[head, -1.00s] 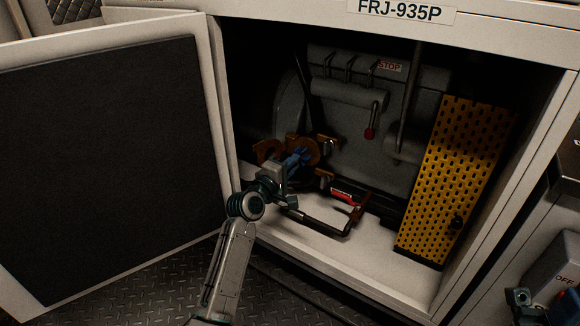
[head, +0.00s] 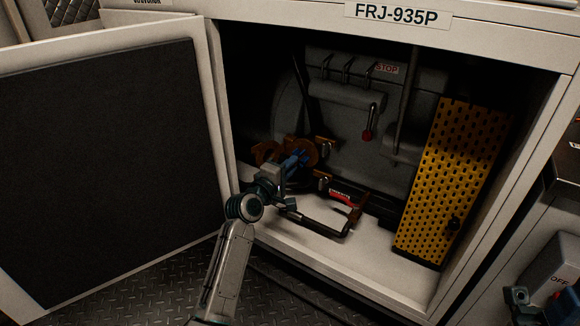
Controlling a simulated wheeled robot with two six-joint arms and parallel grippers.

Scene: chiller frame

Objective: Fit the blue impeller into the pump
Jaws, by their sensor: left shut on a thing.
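My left gripper (head: 289,173) reaches into the open cabinet and is shut on the blue impeller (head: 299,158). The impeller is small and mostly hidden by the gripper. It is at the orange-brown round pump housing (head: 268,152), and overlaps it in the picture. I cannot tell whether the impeller is inside the pump's opening or just in front of it. At the lower right edge, dark teal parts of what looks like my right gripper (head: 519,297) show, cut off by the frame; its jaws cannot be judged.
A perforated yellow panel (head: 446,185) stands at the cabinet's right. A black pipe (head: 325,227) and a red-handled valve (head: 342,197) lie right of the gripper. The open door (head: 105,160) is at left. The cabinet floor's front right is clear.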

